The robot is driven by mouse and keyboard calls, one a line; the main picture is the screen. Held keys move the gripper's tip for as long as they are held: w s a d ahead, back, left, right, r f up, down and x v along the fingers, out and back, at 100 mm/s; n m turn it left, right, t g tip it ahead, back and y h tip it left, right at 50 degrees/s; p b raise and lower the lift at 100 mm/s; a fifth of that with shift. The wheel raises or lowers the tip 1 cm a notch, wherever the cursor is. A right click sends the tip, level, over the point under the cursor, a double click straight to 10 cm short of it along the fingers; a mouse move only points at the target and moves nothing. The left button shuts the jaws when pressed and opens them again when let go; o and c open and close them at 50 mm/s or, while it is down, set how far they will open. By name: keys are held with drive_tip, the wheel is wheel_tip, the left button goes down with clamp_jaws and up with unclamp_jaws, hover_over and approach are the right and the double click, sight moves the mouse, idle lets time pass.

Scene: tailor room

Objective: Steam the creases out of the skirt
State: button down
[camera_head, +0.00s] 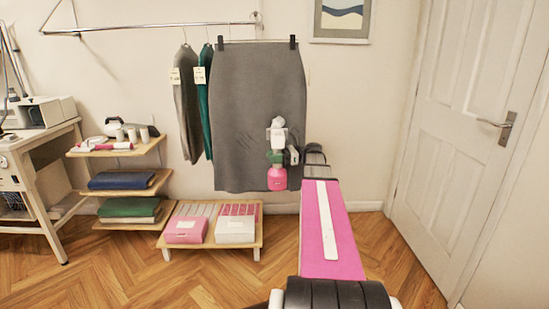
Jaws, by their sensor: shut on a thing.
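A grey skirt (255,90) hangs upright by two black clips from the wall rail. Dark crease lines (245,139) show on its middle, left of the steamer. My gripper (289,156) is in front of the skirt's lower right part, shut on a handheld steamer (277,178). The steamer is upright, with a white head, a green middle and a pink bottom. It covers a strip of the skirt near the right edge. I cannot tell whether its head touches the cloth. The fingertips are small and partly hidden.
A grey garment (186,105) and a green one (204,110) hang close on the left. A low shelf (256,243) with pink and white boxes stands below. A tiered shelf (160,143) and sewing table (40,135) are further left. A white door (465,110) is right.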

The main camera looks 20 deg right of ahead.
drive_tip(key=w+a+f, duration=0.2)
drive_tip(key=a, duration=0.5)
drive_tip(key=w+a+f, duration=0.2)
drive_tip(key=a+f, duration=0.1)
drive_tip(key=a, duration=0.4)
drive_tip(key=shift+w+a+f, duration=0.2)
drive_tip(key=shift+w+f, duration=0.1)
drive_tip(key=shift+f, duration=0.05)
idle(1.6)
idle(1.7)
drive_tip(key=s+a, duration=0.3)
drive_tip(key=s, duration=0.8)
drive_tip(key=shift+s+a, duration=0.2)
drive_tip(key=shift+a, duration=0.15)
idle(0.4)
idle(0.7)
